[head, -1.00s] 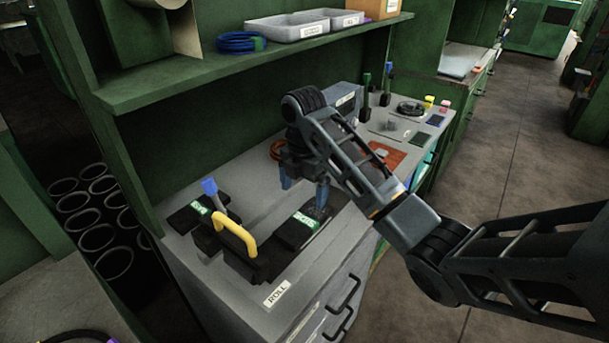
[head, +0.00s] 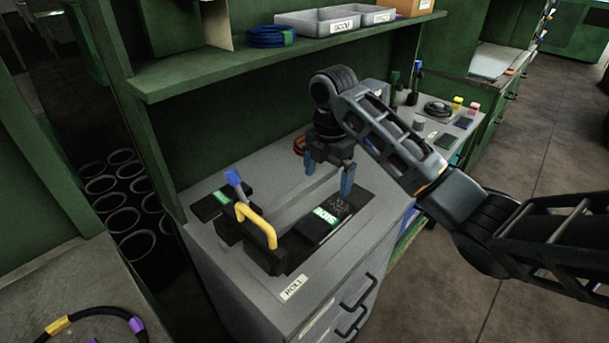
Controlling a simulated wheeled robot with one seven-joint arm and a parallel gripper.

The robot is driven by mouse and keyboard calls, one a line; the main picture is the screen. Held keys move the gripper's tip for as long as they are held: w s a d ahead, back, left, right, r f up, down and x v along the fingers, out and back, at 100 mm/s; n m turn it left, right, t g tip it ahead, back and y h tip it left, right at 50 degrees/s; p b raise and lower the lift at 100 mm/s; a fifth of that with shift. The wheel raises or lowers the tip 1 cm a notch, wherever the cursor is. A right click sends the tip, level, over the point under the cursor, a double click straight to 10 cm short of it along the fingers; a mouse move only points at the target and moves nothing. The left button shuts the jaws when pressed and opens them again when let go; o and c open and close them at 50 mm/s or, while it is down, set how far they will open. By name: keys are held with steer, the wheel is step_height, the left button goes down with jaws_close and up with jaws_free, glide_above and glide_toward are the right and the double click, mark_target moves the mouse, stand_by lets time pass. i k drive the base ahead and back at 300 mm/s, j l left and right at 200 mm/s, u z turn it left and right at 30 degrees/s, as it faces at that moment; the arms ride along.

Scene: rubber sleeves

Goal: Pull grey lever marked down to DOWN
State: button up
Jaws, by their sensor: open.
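A short lever with a grey shaft and a blue grip (head: 234,178) stands tilted at the left of a black machine (head: 270,258) on the grey bench. A thick yellow handle (head: 256,224) arches up beside it. I cannot make out any DOWN marking, and cannot tell whether this is the lever named. A light grey bar (head: 295,205) runs behind the machine's middle. My gripper (head: 329,175) points down with its two blue fingers apart and nothing between them. It is to the right of the lever and handle, over the bench near the right black pad, touching neither of them.
Black pads with green labels (head: 325,217) flank the machine. A ROLL label (head: 293,288) is on the bench front. A green shelf (head: 280,60) with grey trays (head: 318,22) overhangs behind.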

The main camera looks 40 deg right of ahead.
mark_target(233, 178)
steer(key=i+l+u, duration=0.1)
steer(key=l, duration=0.35)
steer(key=i+l, duration=0.15)
steer(key=l, duration=0.35)
steer(key=i+l+u, duration=0.15)
steer(key=l, duration=0.3)
steer(key=i+l+u, duration=0.1)
steer(key=l, duration=0.4)
steer(key=l+u, duration=0.1)
steer(key=l, duration=0.35)
steer(key=i, duration=0.05)
